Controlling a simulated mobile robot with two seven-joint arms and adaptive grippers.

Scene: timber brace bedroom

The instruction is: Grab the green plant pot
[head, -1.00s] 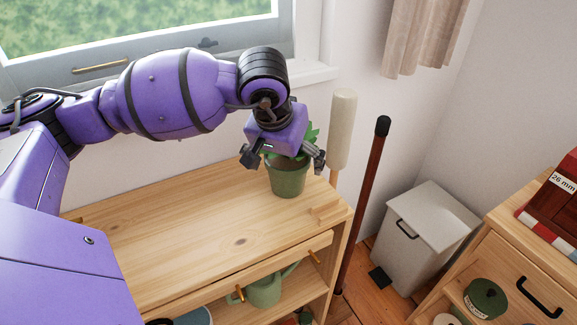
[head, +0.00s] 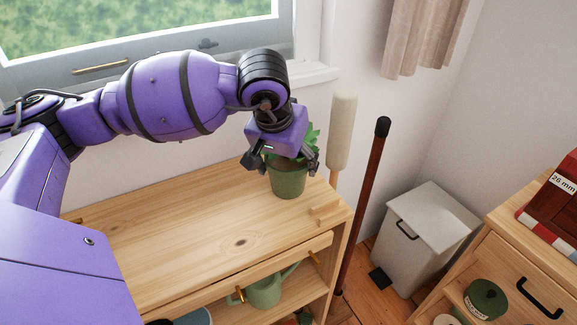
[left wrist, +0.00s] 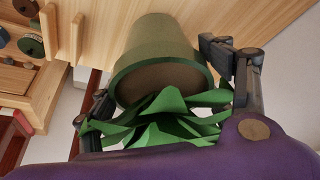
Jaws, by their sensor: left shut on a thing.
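The green plant pot (head: 288,181) stands upright on the wooden cabinet top near its back right, with green leaves (head: 312,140) rising from it. My left gripper (head: 284,165) reaches down over the plant from above and is shut on the pot, one finger on each side of its rim. In the left wrist view the pot (left wrist: 160,55) lies between the two fingers (left wrist: 165,95), and the leaves (left wrist: 165,122) fill the space near the palm. The gripper's body hides part of the plant in the head view. My right gripper is not in view.
The wooden cabinet (head: 200,225) has bare top to the left of the pot. A green watering can (head: 265,292) sits on its lower shelf. A pale roller-like pole (head: 342,130) and a dark red pole (head: 363,200) stand to the right, then a grey bin (head: 425,235).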

